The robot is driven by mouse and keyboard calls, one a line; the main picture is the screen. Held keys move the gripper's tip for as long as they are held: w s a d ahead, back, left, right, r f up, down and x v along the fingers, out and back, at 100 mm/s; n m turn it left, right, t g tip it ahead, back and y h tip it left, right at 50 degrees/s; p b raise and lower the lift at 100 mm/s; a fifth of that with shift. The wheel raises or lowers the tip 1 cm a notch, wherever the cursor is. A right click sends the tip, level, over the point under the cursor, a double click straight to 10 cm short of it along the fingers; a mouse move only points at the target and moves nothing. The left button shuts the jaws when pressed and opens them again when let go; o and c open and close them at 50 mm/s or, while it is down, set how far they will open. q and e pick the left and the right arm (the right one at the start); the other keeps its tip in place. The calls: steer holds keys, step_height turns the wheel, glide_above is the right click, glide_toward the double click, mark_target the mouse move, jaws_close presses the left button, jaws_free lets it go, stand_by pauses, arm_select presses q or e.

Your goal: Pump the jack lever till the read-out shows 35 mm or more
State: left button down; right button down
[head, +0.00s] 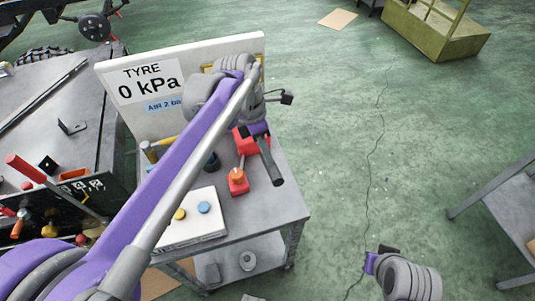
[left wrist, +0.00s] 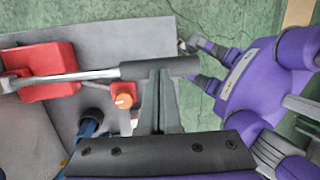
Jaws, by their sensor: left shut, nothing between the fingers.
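The red jack (head: 238,184) stands on the grey cart, partly behind my left arm. Its lever ends in a dark grip (head: 271,165), pointing toward the cart's front right. In the left wrist view a metal rod runs from the red jack body (left wrist: 45,62) to the dark grip (left wrist: 165,68). My left gripper (head: 260,136) is at the lever; its fingers (left wrist: 160,75) are shut with nothing between them. Their tips overlap the grip; I cannot tell whether they touch it. My right gripper (head: 376,260) hangs over the floor. No mm read-out is visible.
A white board (head: 115,62) behind the jack reads "TYRE 0 kPa"; my arm covers part of it. A white box (head: 190,232) with yellow and blue buttons is at the cart's front. A tool bench (head: 85,90) stands left.

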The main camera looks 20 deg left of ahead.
arm_select(q)
steer(key=shift+d+f, duration=0.1)
steer(key=shift+f, duration=0.15)
